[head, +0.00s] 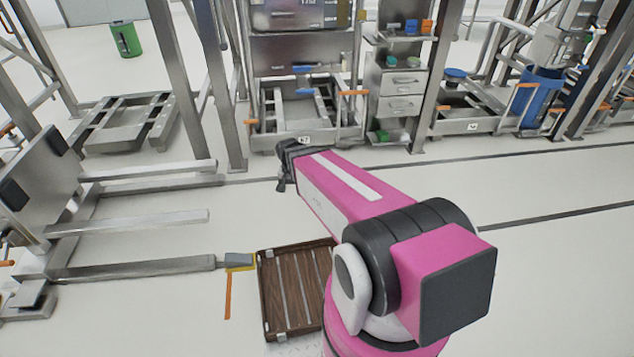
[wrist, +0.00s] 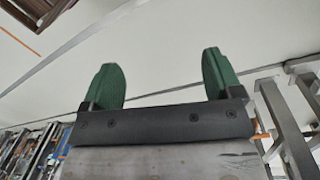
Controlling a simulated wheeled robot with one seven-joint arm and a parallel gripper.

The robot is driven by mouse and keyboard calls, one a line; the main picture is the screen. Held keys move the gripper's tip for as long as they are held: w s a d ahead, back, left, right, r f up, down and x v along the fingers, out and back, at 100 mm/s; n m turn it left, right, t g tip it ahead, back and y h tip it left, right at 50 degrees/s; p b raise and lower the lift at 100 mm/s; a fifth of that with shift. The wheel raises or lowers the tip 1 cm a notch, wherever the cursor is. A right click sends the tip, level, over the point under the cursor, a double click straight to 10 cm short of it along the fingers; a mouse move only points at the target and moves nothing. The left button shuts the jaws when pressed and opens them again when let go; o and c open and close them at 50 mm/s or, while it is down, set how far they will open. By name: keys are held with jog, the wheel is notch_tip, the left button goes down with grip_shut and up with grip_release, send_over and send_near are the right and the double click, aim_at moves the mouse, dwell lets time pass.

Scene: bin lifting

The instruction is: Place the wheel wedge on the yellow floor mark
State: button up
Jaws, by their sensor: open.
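A small grey block (head: 238,259), which looks like the wheel wedge, sits on the floor at the left of the wooden pallet. My gripper (head: 283,180) is up and away from the block, beyond the pallet, at the end of my pink arm. In the wrist view its two green fingers (wrist: 162,72) stand wide apart with nothing between them. The wrist view shows neither the block nor the mark.
The brown wooden pallet (head: 270,295) lies beside my base. A metal lift with long forks (head: 130,268) stands at left, one fork ending at the block. An orange floor line (head: 228,295) lies near. Steel racks (head: 305,110) stand behind; the floor before them is clear.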

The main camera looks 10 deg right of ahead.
jog(key=s+d+r+n, duration=0.4)
jog(key=s+d+r, duration=0.2)
jog(key=d+r, duration=0.1)
jog(key=shift+s+r+t+y, duration=0.2)
jog(key=shift+t+y, duration=0.1)
jog(key=shift+y, duration=0.1)
